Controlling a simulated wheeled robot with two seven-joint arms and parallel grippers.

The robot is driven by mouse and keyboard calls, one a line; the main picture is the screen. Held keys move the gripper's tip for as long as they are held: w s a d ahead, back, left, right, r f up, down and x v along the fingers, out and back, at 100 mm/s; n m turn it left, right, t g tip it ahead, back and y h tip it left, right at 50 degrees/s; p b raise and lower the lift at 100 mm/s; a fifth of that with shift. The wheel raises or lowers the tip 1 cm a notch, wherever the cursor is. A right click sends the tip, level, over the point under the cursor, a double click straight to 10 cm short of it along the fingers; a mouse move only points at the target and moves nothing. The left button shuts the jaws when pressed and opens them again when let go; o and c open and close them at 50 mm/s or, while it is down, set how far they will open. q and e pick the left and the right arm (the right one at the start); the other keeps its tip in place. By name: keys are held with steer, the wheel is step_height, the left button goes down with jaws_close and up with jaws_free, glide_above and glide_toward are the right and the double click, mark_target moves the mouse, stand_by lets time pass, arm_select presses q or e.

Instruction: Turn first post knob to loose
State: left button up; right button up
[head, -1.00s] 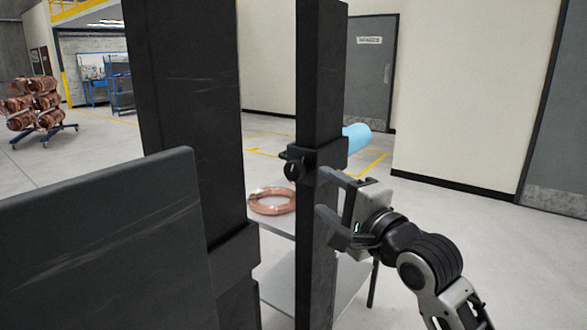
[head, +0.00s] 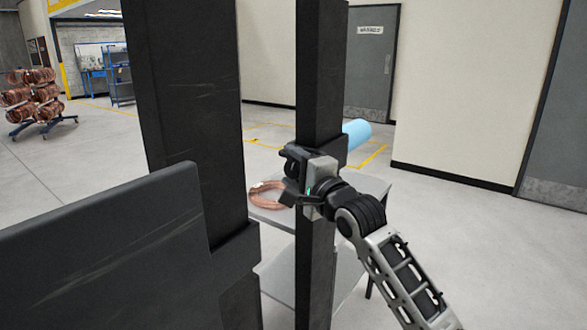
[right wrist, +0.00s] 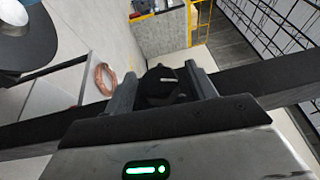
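The post knob (right wrist: 162,86) is black and round with a pale pointer line. It sits on the clamp of the dark upright post (head: 315,75). In the right wrist view the knob is between the two fingers of my right gripper (right wrist: 163,92), with a narrow gap on each side. My right gripper (head: 291,180) is open around the knob at the post. In the head view the gripper mostly hides the knob. My left gripper is not in view.
A copper coil (head: 265,196) lies on a grey shelf (head: 272,217) behind the post. A wider black column (head: 190,90) and a dark panel (head: 110,250) stand to the left. A light blue cylinder (head: 356,133) is behind the post. Open floor lies to the right.

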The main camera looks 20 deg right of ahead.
steer(key=c, duration=0.9)
steer(key=shift+o, duration=0.2)
steer(key=shift+g, duration=0.4)
steer(key=n+g+h, duration=0.1)
steer(key=g, duration=0.3)
steer(key=shift+r+n, duration=0.1)
steer(key=shift+n, duration=0.3)
steer(key=n+g+h, duration=0.1)
steer(key=g+h, duration=0.1)
steer(key=g, duration=0.1)
steer(key=shift+g+h, duration=0.3)
steer(key=shift+g, duration=0.1)
steer(key=n+g+h, duration=0.1)
steer(key=g+h, duration=0.2)
steer(key=g, duration=0.1)
steer(key=shift+d+n+g+h, duration=0.1)
steer(key=shift+n+g+h, duration=0.5)
steer(key=shift+g+h, duration=0.9)
steer(key=shift+f+g, duration=0.2)
steer(key=shift+g, duration=0.3)
